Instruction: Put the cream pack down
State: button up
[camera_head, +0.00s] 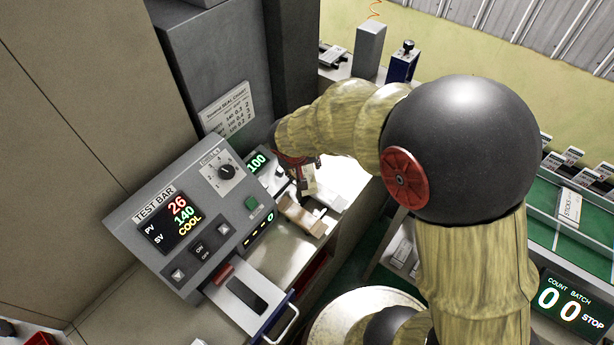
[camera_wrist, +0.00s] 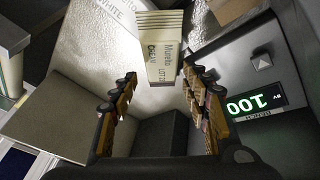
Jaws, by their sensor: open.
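My gripper (camera_wrist: 160,82) is open, with one finger on each side of the picture. The near end of the pack lies just ahead of and between the fingertips, and a gap shows on both sides. In the head view my gripper (camera_head: 298,178) is small and partly hidden by my arm, beside the test bar unit. A pale piece next to it there may be the pack. Whether the pack's underside rests fully on the surface cannot be told.
The test bar unit (camera_head: 190,225) with lit displays stands left of my gripper. A small box reading 100 (camera_wrist: 255,103) is close on the right in the wrist view. A tan block (camera_head: 303,215) lies on the bench. A green tray (camera_head: 570,215) is at far right.

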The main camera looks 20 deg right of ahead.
aim_at(306, 172)
jog(key=shift+b+x, duration=0.65)
jog(key=shift+x, duration=1.7)
jog(key=shift+w+a+f, duration=0.1)
jog(key=shift+f, duration=0.05)
jog(key=shift+b, duration=0.3)
jog(key=c, duration=0.7)
jog(key=r, duration=0.1)
jog(key=r+p, duration=0.1)
jog(key=r, duration=0.1)
jog(key=r+p, duration=0.1)
jog(key=shift+s+r, duration=0.35)
jog(key=shift+r, duration=0.05)
jog(key=s+r, duration=0.1)
jog(key=s+r+p, duration=0.1)
jog(key=s+r, duration=0.1)
jog(key=shift+d+r, duration=0.35)
jog(key=shift+r, duration=0.05)
jog(key=shift+s+d+r+p, duration=0.35)
jog(key=shift+s+r, duration=0.4)
jog(key=shift+s, duration=0.95)
jog(key=shift+s+d+r+p, duration=0.35)
jog(key=shift+s+r, duration=0.45)
jog(key=shift+s, duration=0.85)
jog(key=shift+s+d+r+p, duration=0.2)
jog(key=shift+s+r+p, duration=0.4)
jog(key=shift+s, duration=1.1)
